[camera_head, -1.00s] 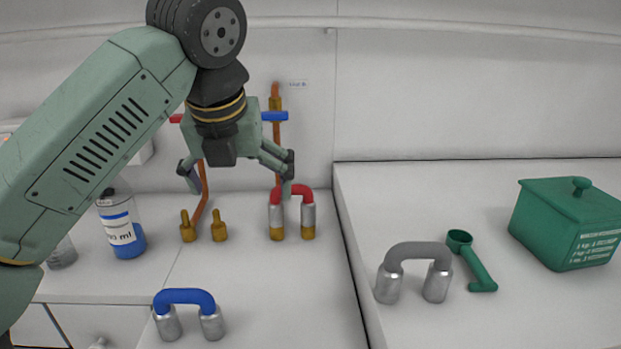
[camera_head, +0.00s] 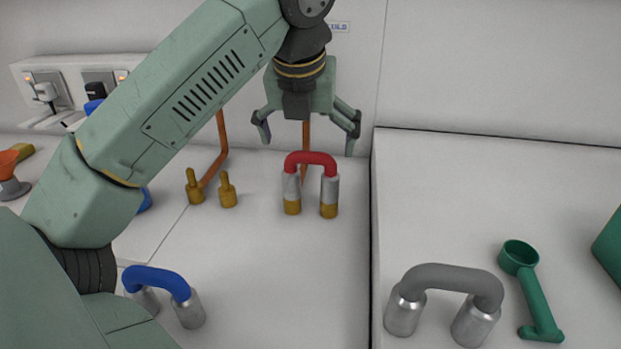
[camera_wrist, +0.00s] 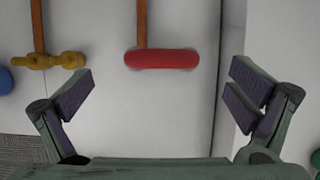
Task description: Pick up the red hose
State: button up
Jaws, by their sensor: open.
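The red hose (camera_head: 311,158) is a short U-shaped bend whose silver end sleeves sit upright on two brass fittings (camera_head: 328,210). In the wrist view the red hose (camera_wrist: 162,59) shows from above as a red bar, ahead of and between my spread fingers. My gripper (camera_head: 306,142) is open and empty, pointing down above the red hose and apart from it in the head view. In the wrist view my gripper (camera_wrist: 166,100) shows both dark finger pads wide apart, with nothing between them.
Two bare brass fittings (camera_head: 211,188) stand left of the red hose, with copper pipe (camera_head: 222,145) behind. A blue hose (camera_head: 158,279) stands at front left, partly behind my arm. A grey hose (camera_head: 450,279) and green scoop (camera_head: 533,290) occupy the raised right surface (camera_head: 440,190).

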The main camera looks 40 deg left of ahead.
aim_at(310, 153)
jog(key=b+x, duration=0.1)
jog(key=x, duration=0.4)
jog(key=shift+w+f+b, duration=0.1)
jog(key=shift+w+b, duration=0.1)
jog(key=shift+b, duration=0.15)
jog(key=c, duration=1.3)
